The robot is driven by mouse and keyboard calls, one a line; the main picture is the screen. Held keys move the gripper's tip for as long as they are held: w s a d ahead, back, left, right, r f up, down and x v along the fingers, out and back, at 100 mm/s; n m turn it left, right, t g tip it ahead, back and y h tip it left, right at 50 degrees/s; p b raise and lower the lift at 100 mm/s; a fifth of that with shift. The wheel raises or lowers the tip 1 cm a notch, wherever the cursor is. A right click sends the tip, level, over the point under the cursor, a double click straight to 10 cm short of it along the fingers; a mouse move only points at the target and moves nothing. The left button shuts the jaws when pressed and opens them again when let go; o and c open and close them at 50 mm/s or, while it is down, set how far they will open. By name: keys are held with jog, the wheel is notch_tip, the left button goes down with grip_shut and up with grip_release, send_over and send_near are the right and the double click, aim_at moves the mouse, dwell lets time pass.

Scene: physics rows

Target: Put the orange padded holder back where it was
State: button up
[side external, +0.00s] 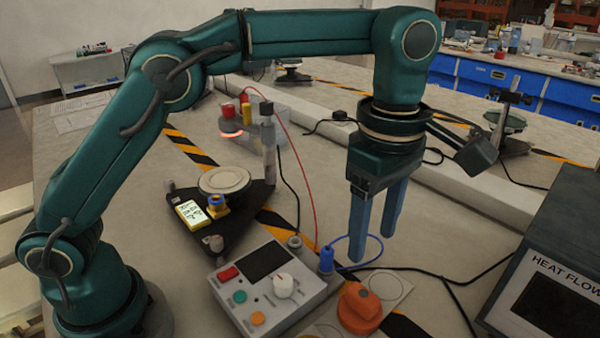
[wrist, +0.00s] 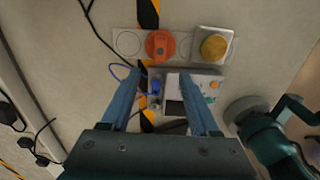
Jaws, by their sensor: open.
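The orange padded holder (side external: 360,308) stands on a pale strip marked with circles, near the front of the bench. In the wrist view the holder (wrist: 160,46) sits between an empty outlined circle (wrist: 127,42) on its left and a partly visible circle on its right. In the side view an empty circle (side external: 386,285) shows behind and right of it. My gripper (side external: 372,246) is open and empty, its blue fingers pointing down above the bench, behind the holder. In the wrist view the holder lies beyond my fingertips (wrist: 160,74). Whether the holder touches a circle's edge is unclear.
A control box (side external: 268,285) with knob and buttons stands left of the holder, with a blue plug (side external: 326,260) and cable near my fingers. A heat flow unit (side external: 550,270) stands right.

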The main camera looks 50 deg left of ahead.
jog(key=s+a+r+m+t, duration=0.3)
jog(key=s+a+r+m, duration=0.25)
jog(key=a+m, duration=0.4)
jog(key=s+a+f+m+t, duration=0.2)
jog(key=s+a+f+m, duration=0.3)
jog(key=s+m, duration=0.3)
jog(key=shift+a+t, duration=0.3)
jog(key=shift+a, duration=0.2)
jog(key=shift+s, duration=0.1)
